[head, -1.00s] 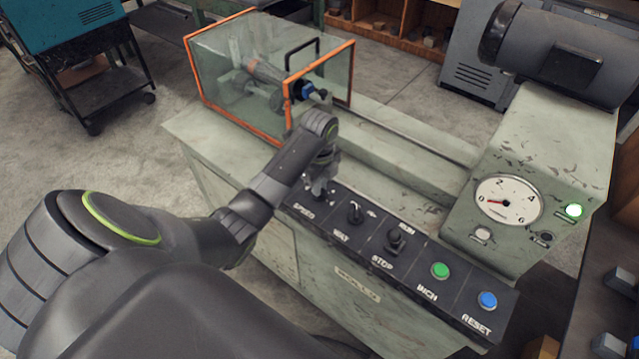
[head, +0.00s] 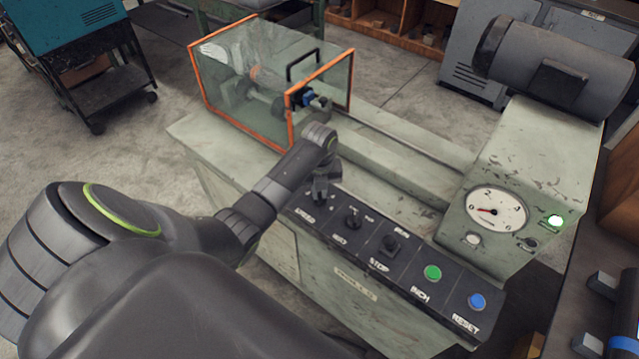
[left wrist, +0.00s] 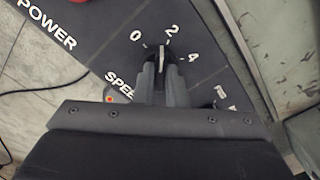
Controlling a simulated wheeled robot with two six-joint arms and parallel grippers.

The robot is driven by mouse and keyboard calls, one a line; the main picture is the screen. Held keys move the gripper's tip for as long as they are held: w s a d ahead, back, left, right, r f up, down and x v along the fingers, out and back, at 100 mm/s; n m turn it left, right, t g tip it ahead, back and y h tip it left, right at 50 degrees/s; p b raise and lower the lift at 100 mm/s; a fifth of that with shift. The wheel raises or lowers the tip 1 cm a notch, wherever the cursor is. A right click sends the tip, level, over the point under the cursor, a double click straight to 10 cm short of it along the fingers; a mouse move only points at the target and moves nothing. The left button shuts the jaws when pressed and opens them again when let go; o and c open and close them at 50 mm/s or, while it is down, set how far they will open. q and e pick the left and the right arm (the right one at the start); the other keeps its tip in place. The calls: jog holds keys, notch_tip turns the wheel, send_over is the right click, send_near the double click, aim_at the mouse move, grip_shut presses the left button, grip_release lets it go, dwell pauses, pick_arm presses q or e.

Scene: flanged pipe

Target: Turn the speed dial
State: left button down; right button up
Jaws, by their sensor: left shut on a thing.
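The speed dial (left wrist: 162,58) is a dark knob with a white pointer line, seen in the left wrist view. Its pointer lies near the 2 mark, between 0 and 4. My left gripper (left wrist: 163,72) is shut on the dial, with one finger on each side. In the head view my left gripper (head: 320,192) reaches down onto the far left end of the dark control panel (head: 408,262), and the arm and fingers hide most of the dial there. My right gripper is not in view.
The panel also carries a way switch (head: 353,217), a run/stop switch (head: 389,243), a green inch button (head: 432,272) and a blue reset button (head: 477,300). An orange-framed clear guard (head: 292,115) stands behind.

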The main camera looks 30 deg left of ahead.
pick_arm(q)
jog(key=shift+r+m+p, duration=0.1)
jog(key=shift+m+p, duration=0.35)
jog(key=shift+m, duration=0.75)
jog(key=shift+w+m, duration=0.1)
jog(key=shift+m, duration=0.2)
jog(key=c, duration=1.5)
grip_release()
notch_tip(320, 180, up, 11)
notch_tip(320, 180, up, 6)
jog(key=p, duration=0.5)
send_over(320, 193)
jog(key=shift+r, duration=0.15)
